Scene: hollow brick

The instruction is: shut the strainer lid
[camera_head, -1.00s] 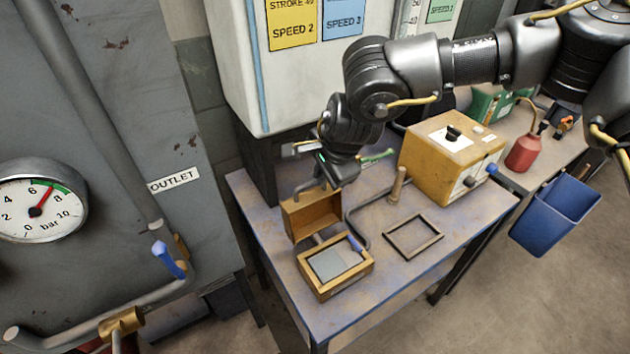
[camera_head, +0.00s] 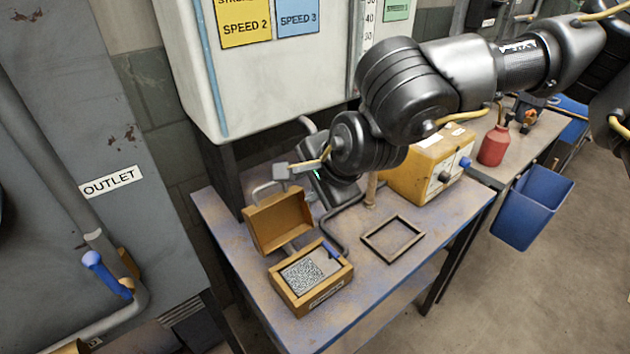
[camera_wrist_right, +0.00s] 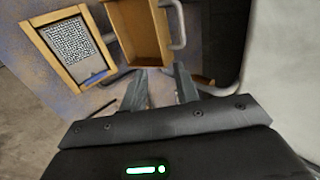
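The strainer is a brass-coloured box (camera_head: 309,297) near the front edge of the bench, with a speckled mesh plate inside. Its lid (camera_head: 279,221) stands open, tilted up at the back of the box, with a grey handle on its far side. The right wrist view shows the box (camera_wrist_right: 70,50), the hollow inside of the lid (camera_wrist_right: 138,32) and the lid handle (camera_wrist_right: 177,25). My right gripper (camera_wrist_right: 160,82) has its two fingers apart with nothing between them, beside the lid. In the head view its fingertips are hard to make out. My left gripper is not in view.
A dark rectangular frame (camera_head: 392,240) lies right of the strainer. A yellow control box (camera_head: 425,170), a wooden-handled tool (camera_head: 371,190) and a red bottle (camera_head: 494,146) stand farther back. A blue bin (camera_head: 533,205) hangs at the bench's right. A grey cabinet rises behind the lid.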

